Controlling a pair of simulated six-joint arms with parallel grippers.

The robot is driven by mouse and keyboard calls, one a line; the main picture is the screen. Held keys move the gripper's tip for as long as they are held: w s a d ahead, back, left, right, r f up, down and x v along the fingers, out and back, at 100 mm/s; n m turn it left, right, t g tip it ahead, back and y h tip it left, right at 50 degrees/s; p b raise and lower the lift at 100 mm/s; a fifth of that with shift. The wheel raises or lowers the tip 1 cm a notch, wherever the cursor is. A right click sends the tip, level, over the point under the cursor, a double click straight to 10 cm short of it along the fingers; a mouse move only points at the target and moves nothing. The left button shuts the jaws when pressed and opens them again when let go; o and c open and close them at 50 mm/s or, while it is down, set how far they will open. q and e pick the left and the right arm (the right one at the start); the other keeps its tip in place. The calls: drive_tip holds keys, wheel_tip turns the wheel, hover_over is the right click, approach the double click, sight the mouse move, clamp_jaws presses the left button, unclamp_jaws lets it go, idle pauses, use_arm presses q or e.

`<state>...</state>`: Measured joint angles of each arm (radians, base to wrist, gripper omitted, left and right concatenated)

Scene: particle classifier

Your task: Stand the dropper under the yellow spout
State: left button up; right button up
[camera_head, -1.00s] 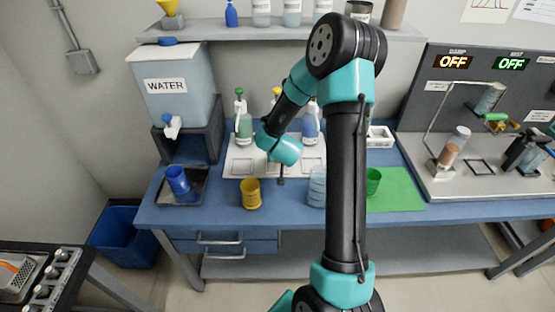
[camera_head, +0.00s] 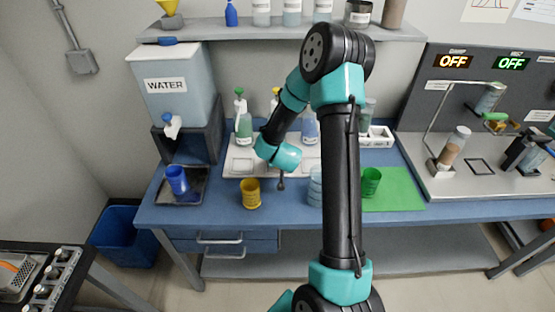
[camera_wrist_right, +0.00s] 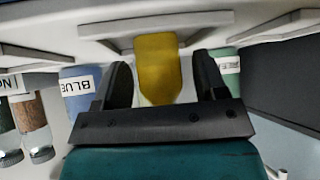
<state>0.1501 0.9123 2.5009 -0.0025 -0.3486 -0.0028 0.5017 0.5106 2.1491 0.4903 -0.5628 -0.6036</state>
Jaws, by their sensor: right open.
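My right gripper (camera_wrist_right: 165,90) is open in the right wrist view. A yellow bottle-like body (camera_wrist_right: 157,68) shows between its two dark fingers, with no clear contact. In the head view my right arm reaches over the bench, its wrist in front of the dispenser row; the fingers are too small to read there. A yellow nozzle top (camera_head: 275,93) stands between the green-topped bottle (camera_head: 241,115) and the blue bottle (camera_head: 310,130); my arm hides most of what is below it. I cannot pick out the dropper with certainty. My left gripper is not in view.
A yellow cup (camera_head: 250,194), a clear cup (camera_head: 315,190) and a green cup (camera_head: 371,182) stand along the bench front. A blue cup (camera_head: 177,181) is on a dark tray below the water tank (camera_head: 176,90). A vial (camera_head: 455,146) stands at the right station.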

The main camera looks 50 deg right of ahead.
drive_tip(key=shift+r, duration=0.15)
drive_tip(key=shift+s+a+r, duration=0.25)
drive_tip(key=shift+s+r, duration=0.05)
drive_tip(key=shift+r, duration=0.15)
drive_tip(key=v, duration=1)
drive_tip(key=shift+s+r, duration=0.25)
drive_tip(key=shift+s, duration=0.05)
drive_tip(key=shift+a, duration=0.2)
